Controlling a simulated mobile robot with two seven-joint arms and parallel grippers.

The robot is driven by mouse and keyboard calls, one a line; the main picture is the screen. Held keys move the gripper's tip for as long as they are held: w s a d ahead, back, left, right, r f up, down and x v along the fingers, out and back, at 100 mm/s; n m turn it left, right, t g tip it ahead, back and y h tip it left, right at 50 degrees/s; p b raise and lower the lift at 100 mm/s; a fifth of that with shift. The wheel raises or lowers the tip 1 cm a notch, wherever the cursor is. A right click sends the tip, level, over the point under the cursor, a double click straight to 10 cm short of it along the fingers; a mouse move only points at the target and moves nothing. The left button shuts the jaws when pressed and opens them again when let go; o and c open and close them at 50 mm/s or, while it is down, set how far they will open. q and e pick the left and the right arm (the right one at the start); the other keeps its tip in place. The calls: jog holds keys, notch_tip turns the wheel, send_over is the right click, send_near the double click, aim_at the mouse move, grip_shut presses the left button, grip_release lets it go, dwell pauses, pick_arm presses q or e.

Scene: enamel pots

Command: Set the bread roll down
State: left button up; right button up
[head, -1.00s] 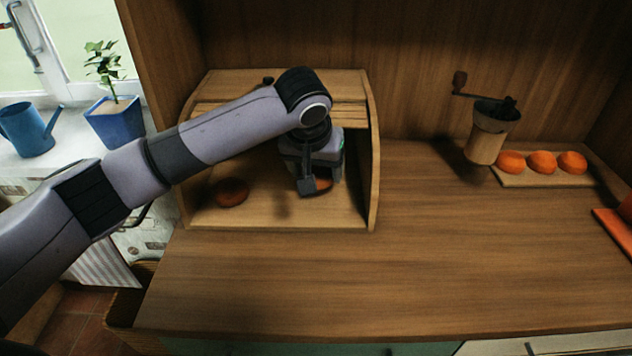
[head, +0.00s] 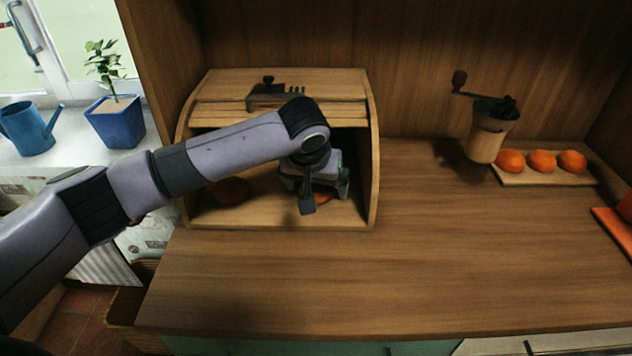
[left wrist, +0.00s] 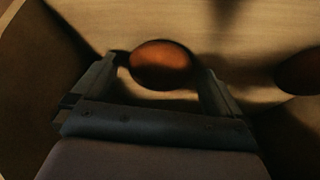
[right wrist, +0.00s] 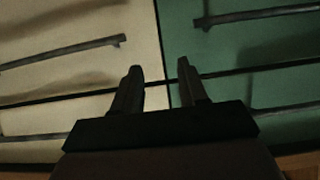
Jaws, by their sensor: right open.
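A brown bread roll (left wrist: 160,63) lies on the floor of the wooden bread box (head: 375,150). In the left wrist view it sits between the parted fingers of my left gripper (left wrist: 162,85), with a gap on each side. In the head view my left gripper (head: 326,200) is inside the box opening, and only a bit of that roll (head: 322,198) shows beneath it. A second roll (head: 231,191) lies farther left in the box; it also shows at the right edge of the left wrist view (left wrist: 302,71). My right gripper (right wrist: 159,68) is open and empty, facing cabinet fronts.
A dark pronged object (head: 275,92) is on top of the bread box. A grinder (head: 488,135) and a small board (head: 545,177) with orange fruits (head: 541,161) stand at the back right. The counter (head: 400,270) in front is clear.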

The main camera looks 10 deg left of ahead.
pick_arm(q)
jog(key=shift+r, duration=0.1)
jog(key=v, duration=1.2)
